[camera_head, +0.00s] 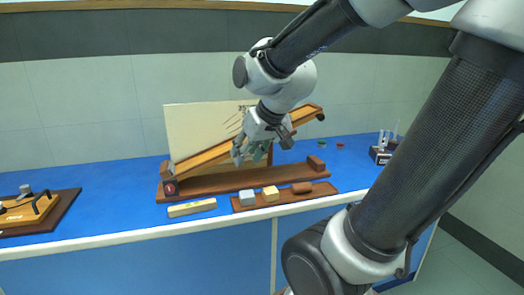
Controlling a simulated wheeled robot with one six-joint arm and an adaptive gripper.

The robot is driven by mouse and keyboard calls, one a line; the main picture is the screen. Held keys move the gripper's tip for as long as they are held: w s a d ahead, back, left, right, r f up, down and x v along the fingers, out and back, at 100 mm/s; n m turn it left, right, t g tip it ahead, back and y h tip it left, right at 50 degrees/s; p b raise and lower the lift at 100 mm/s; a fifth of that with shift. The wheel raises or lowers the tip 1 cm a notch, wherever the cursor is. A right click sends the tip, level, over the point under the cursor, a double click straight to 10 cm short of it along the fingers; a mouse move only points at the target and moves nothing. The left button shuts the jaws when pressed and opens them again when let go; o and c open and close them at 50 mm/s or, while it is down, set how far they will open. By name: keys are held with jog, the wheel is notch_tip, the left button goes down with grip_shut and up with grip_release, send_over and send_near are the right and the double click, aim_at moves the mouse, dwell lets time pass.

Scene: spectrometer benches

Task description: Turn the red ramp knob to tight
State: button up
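A wooden ramp (205,157) slopes up to the right on a brown base board (235,183) on the blue bench. A small dark red round piece with a pale mark, which looks like the ramp knob (170,188), sits at the ramp's low left end. Its setting is too small to read. My gripper (262,155) points down in front of the middle of the ramp, right of the knob and apart from it. Its fingers are spread and nothing shows held between them. It hides part of the ramp and the backboard.
A cream backboard (200,120) stands behind the ramp. In front lie a pale wooden bar (192,208) and a tray (325,188) with a grey, a yellow and a brown block. A dark board (65,208) is at far left. Small instruments (381,155) stand at right.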

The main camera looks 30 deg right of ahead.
jog(key=shift+s+d+r, duration=0.1)
jog(key=shift+s+d, duration=0.2)
jog(key=shift+s, duration=0.25)
jog(key=shift+s+d+r, duration=0.1)
jog(key=shift+s+d, duration=0.2)
jog(key=shift+s, duration=0.2)
jog(key=s+d+g+h, duration=0.1)
jog(key=s+d+g, duration=0.1)
jog(key=s, duration=0.8)
jog(key=shift+s+d+r+g, duration=0.15)
jog(key=shift+s+r+g, duration=0.2)
jog(key=shift+r, duration=0.1)
